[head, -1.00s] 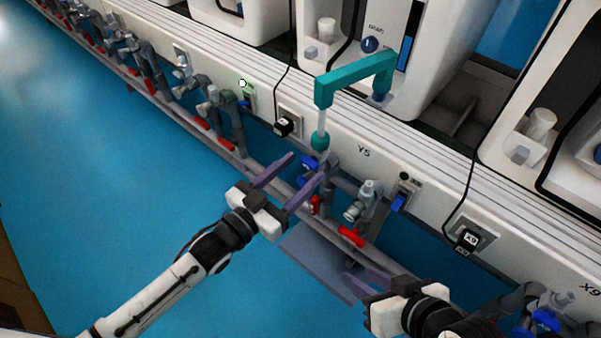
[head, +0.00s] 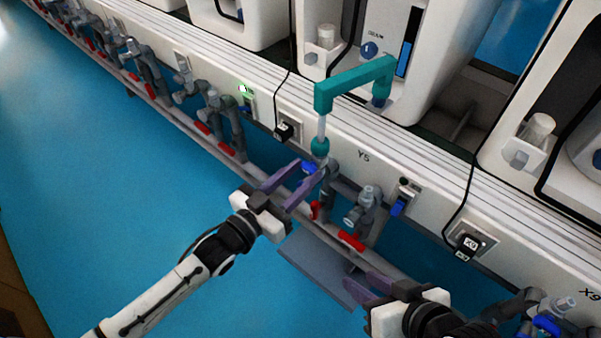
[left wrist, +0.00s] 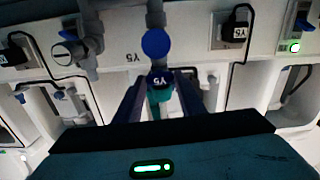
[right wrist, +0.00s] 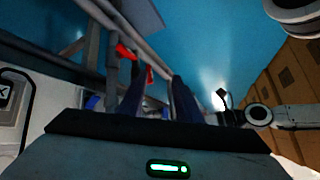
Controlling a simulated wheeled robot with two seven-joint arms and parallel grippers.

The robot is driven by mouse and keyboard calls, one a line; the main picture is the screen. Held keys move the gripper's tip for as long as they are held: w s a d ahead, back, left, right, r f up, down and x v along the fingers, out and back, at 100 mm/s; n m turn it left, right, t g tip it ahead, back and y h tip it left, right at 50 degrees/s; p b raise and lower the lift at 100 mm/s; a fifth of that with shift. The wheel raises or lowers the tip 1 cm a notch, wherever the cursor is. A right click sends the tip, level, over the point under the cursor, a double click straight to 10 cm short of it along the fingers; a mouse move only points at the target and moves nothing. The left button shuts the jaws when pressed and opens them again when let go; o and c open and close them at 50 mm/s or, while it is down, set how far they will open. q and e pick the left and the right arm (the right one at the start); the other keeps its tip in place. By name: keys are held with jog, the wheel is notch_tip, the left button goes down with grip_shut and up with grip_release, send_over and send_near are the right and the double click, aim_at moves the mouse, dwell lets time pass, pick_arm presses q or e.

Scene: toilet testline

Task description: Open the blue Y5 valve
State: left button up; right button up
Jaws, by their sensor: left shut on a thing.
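The blue Y5 valve handle (head: 309,167) sits on the grey pipe just left of the "Y5" wall label, below the teal pipe piece. My left gripper (head: 310,172) has its purple fingers on either side of the handle and is shut on it. In the left wrist view a blue round part (left wrist: 156,42) and a dark piece marked Y5 (left wrist: 160,79) show at the fingertips; the fingers partly hide the grip. My right gripper (head: 357,277) is open and empty, low in front of the rail. Its spread fingers also show in the right wrist view (right wrist: 155,85).
Red-handled valves (head: 351,240) and grey pipes line the rail beside the left gripper. The teal bracket (head: 345,85) stands above the handle. A black plug (head: 284,130) and blue switch (head: 398,206) are on the wall. The blue floor (head: 120,200) is clear.

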pick_arm(q)
jog(key=shift+r+n+p, duration=0.15)
jog(key=shift+n+p, duration=0.3)
jog(key=shift+n, duration=0.25)
jog(key=shift+n+p, duration=0.55)
jog(key=shift+n, duration=0.55)
jog(key=shift+n+p, duration=0.3)
jog(key=shift+n, duration=1)
pick_arm(e)
jog(key=shift+s+d+r+m+t+h, duration=0.15)
jog(key=shift+d+m, duration=0.05)
jog(key=shift+d, duration=0.25)
jog(key=shift+s+d+r+m+t+h, duration=0.1)
jog(key=shift+d+m+t+h, duration=0.1)
jog(key=shift+d, duration=0.2)
pick_arm(q)
jog(key=shift+f, duration=0.2)
jog(key=o, duration=1)
jog(key=shift+o, duration=0.2)
jog(key=shift+a, duration=0.1)
